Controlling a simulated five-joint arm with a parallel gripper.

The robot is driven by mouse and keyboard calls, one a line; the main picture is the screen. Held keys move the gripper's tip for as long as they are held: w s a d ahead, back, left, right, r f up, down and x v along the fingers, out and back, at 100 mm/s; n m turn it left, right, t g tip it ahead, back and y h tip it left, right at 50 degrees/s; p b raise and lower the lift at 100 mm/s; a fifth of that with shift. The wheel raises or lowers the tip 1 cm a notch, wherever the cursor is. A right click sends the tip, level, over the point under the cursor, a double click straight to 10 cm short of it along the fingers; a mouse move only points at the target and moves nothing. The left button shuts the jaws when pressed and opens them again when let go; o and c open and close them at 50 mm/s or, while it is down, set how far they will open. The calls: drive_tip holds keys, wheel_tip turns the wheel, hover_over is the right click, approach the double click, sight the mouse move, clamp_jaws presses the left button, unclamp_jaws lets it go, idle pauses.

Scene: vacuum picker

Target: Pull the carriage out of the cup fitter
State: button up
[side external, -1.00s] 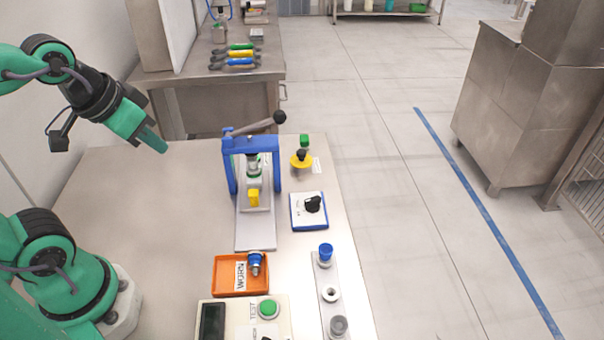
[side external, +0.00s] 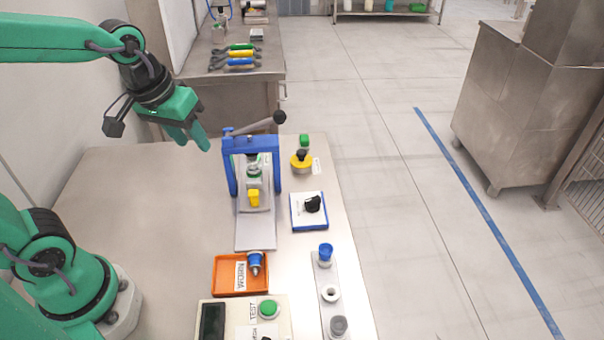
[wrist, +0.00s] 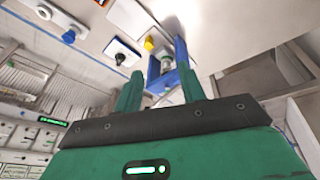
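The cup fitter (side external: 229,172) is a blue arch frame with a dark lever and black ball knob on top, standing on the steel table. Its carriage (side external: 262,208) is a pale block with a yellow handle (side external: 254,198) at the front, sitting under the arch on a light base plate (side external: 255,235). A metal and green fitting stands on the carriage inside the arch. My gripper (side external: 193,146) is open and empty, above the table to the left of the arch and higher than it. In the wrist view the yellow handle (wrist: 149,43) and blue frame (wrist: 181,52) show beyond my open fingers (wrist: 158,72).
A black-knobbed box (side external: 309,222), a yellow disc (side external: 301,167) and a strip with several cups (side external: 323,275) stand right. The table left of the fitter is clear.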

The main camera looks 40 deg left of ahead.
drive_tip(key=w+d+f+n+g, duration=0.2)
drive_tip(key=w+f+n, duration=0.1)
drive_tip(key=w+f, duration=0.25)
drive_tip(key=n+g, duration=0.2)
drive_tip(key=n, duration=0.1)
hover_over(253, 194)
wheel_tip(253, 194, down, 7)
drive_tip(key=shift+w, duration=0.1)
drive_tip(key=shift+f, duration=0.1)
drive_tip(key=shift+f, duration=3.8)
drive_tip(key=shift+c, duration=0.2)
clamp_jaws()
